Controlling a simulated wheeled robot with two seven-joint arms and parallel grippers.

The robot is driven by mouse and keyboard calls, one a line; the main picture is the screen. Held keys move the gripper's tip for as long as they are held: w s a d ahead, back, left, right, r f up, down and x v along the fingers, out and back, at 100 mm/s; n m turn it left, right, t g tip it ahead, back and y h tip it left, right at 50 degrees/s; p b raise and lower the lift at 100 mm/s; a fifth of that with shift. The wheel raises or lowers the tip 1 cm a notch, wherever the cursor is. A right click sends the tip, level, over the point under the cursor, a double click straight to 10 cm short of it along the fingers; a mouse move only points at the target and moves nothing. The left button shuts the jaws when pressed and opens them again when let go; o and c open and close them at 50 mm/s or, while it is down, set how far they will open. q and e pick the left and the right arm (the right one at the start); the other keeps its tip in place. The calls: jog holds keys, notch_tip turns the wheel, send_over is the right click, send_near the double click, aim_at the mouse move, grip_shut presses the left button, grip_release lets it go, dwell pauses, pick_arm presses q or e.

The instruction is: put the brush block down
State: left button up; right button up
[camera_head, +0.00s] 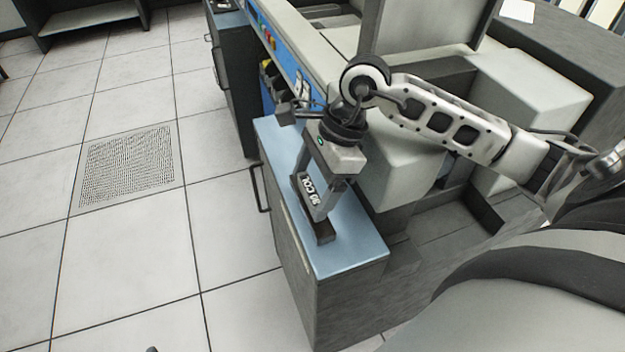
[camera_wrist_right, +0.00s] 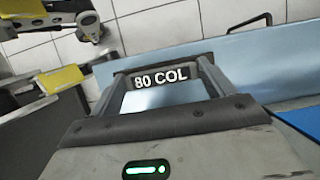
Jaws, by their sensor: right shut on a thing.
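The brush block (camera_head: 309,191) is a small dark block with white "80 COL" lettering. It is between the fingers of my right gripper (camera_head: 318,198), which is shut on it, over the blue top of a grey cabinet (camera_head: 345,250). In the right wrist view the brush block (camera_wrist_right: 161,78) spans the gap between the two fingertips, and the blue top lies behind it. I cannot tell whether the block touches the blue top. My left gripper is not in view.
The blue top has bare room at its front end and left rear. Behind it stands a large pale machine (camera_head: 330,45) with a blue side panel and yellow parts. A pale box-shaped part (camera_head: 400,170) is close on the right. Open tiled floor (camera_head: 130,250) lies left.

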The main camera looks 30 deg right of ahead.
jog(key=o, duration=1)
jog(key=shift+f, duration=0.15)
jog(key=o, duration=0.4)
jog(key=v, duration=1.2)
